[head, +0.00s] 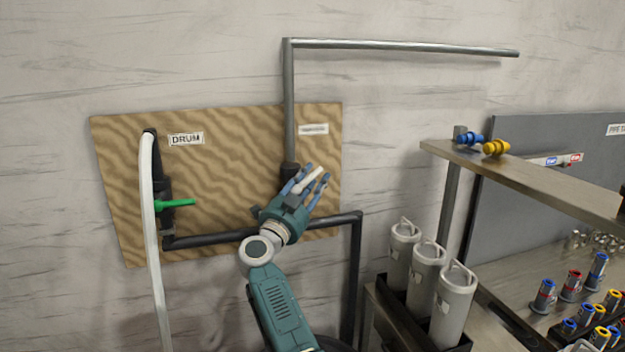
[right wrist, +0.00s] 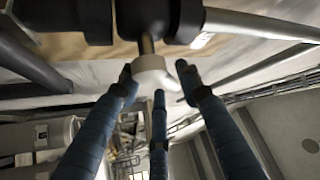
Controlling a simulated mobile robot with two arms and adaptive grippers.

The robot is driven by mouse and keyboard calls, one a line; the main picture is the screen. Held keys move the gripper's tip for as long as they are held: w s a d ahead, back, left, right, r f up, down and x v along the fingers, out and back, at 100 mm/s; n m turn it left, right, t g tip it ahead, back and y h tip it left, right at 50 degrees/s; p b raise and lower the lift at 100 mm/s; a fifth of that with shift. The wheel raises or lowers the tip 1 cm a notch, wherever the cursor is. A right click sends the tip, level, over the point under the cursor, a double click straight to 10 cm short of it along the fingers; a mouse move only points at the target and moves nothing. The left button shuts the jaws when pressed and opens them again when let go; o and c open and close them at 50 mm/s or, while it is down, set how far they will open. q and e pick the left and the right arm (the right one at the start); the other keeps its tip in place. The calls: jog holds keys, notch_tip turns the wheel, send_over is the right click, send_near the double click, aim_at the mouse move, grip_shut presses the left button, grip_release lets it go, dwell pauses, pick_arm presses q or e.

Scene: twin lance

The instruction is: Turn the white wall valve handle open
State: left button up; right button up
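The white valve handle (head: 308,181) sits at the right side of the wooden wall board (head: 228,170), by the dark valve body under a vertical grey pipe. In the right wrist view the white handle (right wrist: 151,66) hangs on a brass-coloured stem below the black valve body (right wrist: 142,18). My right gripper (head: 311,178) is at the handle, its blue fingers spread around it. In the right wrist view the fingers of my right gripper (right wrist: 156,76) are apart, with a gap between handle and right finger; contact at the left finger cannot be told. My left gripper is out of view.
A green handle (head: 177,203) and a white hose (head: 149,215) are on the board's left, by the DRUM label (head: 186,139). Dark pipe runs along the board's bottom. Grey canisters (head: 428,268) and a shelf (head: 540,180) with fittings stand to the right.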

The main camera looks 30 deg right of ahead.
jog(key=shift+r, duration=0.1)
jog(key=shift+a, duration=0.15)
jog(key=v, duration=0.7)
jog(key=shift+s, duration=0.1)
jog(key=shift+c, duration=0.5)
